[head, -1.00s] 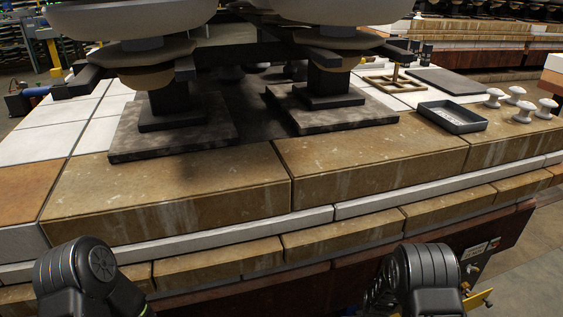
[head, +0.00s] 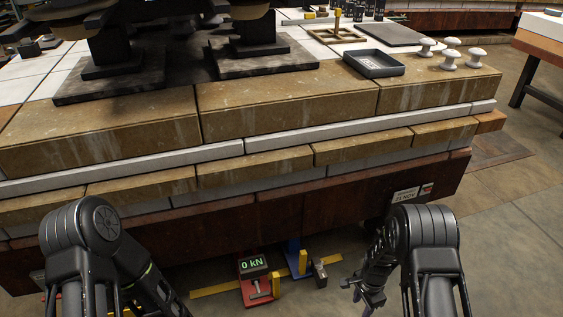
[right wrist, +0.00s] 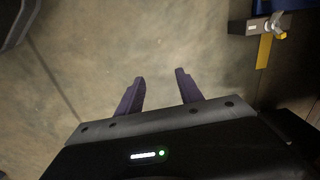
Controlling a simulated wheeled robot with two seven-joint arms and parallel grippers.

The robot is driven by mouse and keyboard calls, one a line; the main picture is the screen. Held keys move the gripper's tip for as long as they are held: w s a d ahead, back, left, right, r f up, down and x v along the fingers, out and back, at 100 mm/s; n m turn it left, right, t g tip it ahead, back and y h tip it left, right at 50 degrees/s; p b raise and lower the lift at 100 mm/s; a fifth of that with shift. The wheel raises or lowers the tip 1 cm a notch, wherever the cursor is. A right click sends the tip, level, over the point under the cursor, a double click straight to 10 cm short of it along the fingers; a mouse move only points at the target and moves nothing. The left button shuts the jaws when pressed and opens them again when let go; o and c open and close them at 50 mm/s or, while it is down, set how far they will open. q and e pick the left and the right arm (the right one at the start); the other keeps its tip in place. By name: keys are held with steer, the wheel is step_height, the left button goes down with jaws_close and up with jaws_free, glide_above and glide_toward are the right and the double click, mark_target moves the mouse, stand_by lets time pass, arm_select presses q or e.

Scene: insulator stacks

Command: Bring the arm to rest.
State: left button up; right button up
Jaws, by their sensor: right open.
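My right arm (head: 428,240) hangs low in front of the platform, and its gripper (head: 368,293) shows small and dark below the elbow in the head view. In the right wrist view the right gripper (right wrist: 158,84) has its two purple fingers apart. Nothing is between them, and bare floor lies beyond. My left arm (head: 85,240) is bent at the lower left of the head view. Its gripper is not visible.
The brick-edged platform (head: 290,110) spans the front. Insulator stack bases stand on dark plates (head: 265,58). A grey tray (head: 374,64) and several white insulators (head: 451,58) are on the right. A red device reading 0 kN (head: 255,280) sits on the floor below.

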steer(key=s+a+r+n+t+y, duration=0.1)
steer(key=s+a+r+n+y, duration=0.2)
steer(key=s+a+n, duration=1.25)
arm_select(q)
step_height(320, 180, up, 34)
steer(key=s+d+p, duration=0.1)
steer(key=s+p, duration=0.1)
steer(key=p, duration=3.2)
steer(key=shift+s+r+g, duration=0.2)
steer(key=shift+g, duration=0.1)
arm_select(e)
steer(key=s+a+r+m, duration=0.1)
steer(key=s+r, duration=0.1)
steer(key=r, duration=0.9)
steer(key=s+r+m, duration=0.1)
steer(key=s+r, duration=0.1)
steer(key=r, duration=1)
steer(key=s+a+r+m+y, duration=0.1)
steer(key=s+r, duration=0.2)
steer(key=r, duration=0.9)
steer(key=shift+a+r, duration=0.2)
steer(key=shift+a, duration=0.1)
steer(key=shift+s, duration=0.1)
